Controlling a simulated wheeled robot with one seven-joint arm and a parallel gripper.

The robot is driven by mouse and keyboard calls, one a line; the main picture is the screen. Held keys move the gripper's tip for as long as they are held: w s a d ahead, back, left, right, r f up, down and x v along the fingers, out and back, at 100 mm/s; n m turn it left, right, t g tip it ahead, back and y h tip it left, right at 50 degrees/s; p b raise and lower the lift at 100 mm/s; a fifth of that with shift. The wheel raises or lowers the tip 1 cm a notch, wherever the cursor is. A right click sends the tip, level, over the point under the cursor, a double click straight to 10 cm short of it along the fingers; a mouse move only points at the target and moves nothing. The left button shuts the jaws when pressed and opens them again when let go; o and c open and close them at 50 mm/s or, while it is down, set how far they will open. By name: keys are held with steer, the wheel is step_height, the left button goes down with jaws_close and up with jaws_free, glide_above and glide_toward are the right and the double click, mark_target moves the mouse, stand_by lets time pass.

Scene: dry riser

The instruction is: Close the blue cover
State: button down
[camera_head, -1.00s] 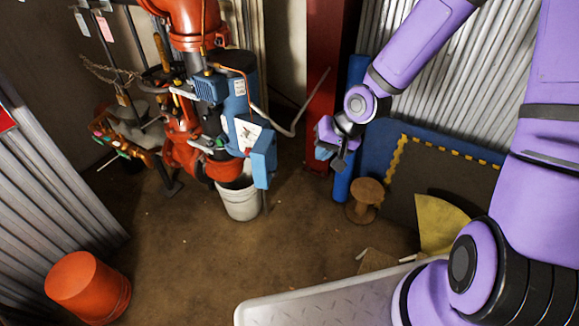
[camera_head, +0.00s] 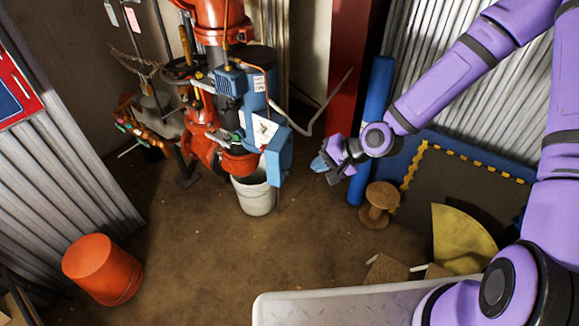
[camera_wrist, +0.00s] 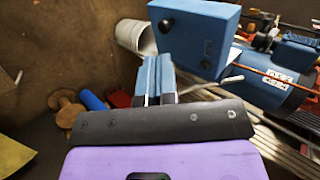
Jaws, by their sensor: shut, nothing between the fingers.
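The blue cover (camera_head: 279,157) is a flat blue panel standing open on the front of the blue machine, beside a white label. In the wrist view the blue cover (camera_wrist: 196,32) is large and close, above and just beyond my fingertips, with a dark round knob on its face. My gripper (camera_head: 321,164) is to the right of the cover with a gap between them, its fingers pointing left towards it. In the wrist view my gripper (camera_wrist: 156,72) has its blue-tipped fingers together and empty. I cannot tell the exact distance to the cover.
A white bucket (camera_head: 255,194) stands below the cover. Red pipework (camera_head: 215,30) rises behind it. A wooden spool (camera_head: 378,204) and a blue roll (camera_head: 378,100) stand to the right. An orange bucket (camera_head: 102,269) is at lower left. The middle floor is clear.

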mark_target(280, 170)
steer(key=x, duration=0.5)
steer(key=a+r+x, duration=0.1)
steer(key=x, duration=0.1)
steer(key=shift+w+a+f, duration=0.15)
steer(key=shift+w+a, duration=0.1)
steer(key=shift+a, duration=0.1)
steer(key=shift+w+a, duration=0.35)
steer(key=shift+a, duration=0.35)
steer(key=shift+a, duration=0.15)
